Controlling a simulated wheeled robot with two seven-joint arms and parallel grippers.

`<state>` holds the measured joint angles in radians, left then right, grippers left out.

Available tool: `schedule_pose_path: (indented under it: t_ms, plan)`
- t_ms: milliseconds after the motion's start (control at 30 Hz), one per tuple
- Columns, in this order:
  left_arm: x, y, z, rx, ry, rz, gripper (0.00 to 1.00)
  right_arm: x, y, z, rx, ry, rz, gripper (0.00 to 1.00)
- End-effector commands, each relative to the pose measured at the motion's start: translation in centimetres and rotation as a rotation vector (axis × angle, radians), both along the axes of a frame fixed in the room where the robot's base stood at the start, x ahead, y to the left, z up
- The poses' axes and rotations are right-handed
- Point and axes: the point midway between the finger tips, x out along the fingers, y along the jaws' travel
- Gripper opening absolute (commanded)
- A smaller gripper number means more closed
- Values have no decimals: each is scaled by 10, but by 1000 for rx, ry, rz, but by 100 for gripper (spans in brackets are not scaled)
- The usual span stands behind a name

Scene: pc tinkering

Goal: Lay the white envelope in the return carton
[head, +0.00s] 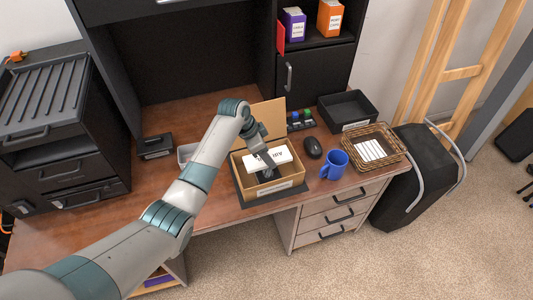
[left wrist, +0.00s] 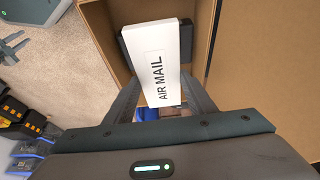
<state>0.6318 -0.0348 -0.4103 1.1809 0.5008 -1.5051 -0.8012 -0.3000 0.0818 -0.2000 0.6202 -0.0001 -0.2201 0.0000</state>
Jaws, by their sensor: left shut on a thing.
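The return carton (head: 243,184) is an open brown cardboard box with its lid flap up, on a dark mat near the desk's front edge. My left gripper (head: 267,160) reaches down over it and is shut on the white envelope (head: 285,153), which sits at the carton's opening. In the left wrist view the envelope (left wrist: 167,52) reads "AIR MAIL" and stands between the fingers (left wrist: 160,100), with the carton's walls (left wrist: 238,45) around it. A dark object (left wrist: 128,46) lies beyond the envelope. I cannot tell whether the envelope touches the carton floor. My right gripper is not in view.
A blue mug (head: 334,166), black mouse (head: 313,147) and wicker basket (head: 384,134) of white cards stand right of the carton. A black tray (head: 347,108) is behind them. A dark box (head: 155,146) is at left. The desk's front left is clear.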

Motion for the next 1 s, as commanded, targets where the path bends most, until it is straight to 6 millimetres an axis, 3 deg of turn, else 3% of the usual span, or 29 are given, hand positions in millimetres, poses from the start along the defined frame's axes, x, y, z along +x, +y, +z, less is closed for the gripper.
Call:
schedule_pose_path:
  t_ms: [100,400,933,967,1000]
  plan:
    - [0,0,-18,0,1,0,28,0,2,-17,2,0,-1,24]
    - [0,0,-41,0,1,0,28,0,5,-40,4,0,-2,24]
    - [0,0,-46,0,0,0,28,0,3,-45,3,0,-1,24]
    - [0,0,-46,0,0,-1,55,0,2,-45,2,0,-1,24]
    - [0,0,-46,0,0,-1,64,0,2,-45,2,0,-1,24]
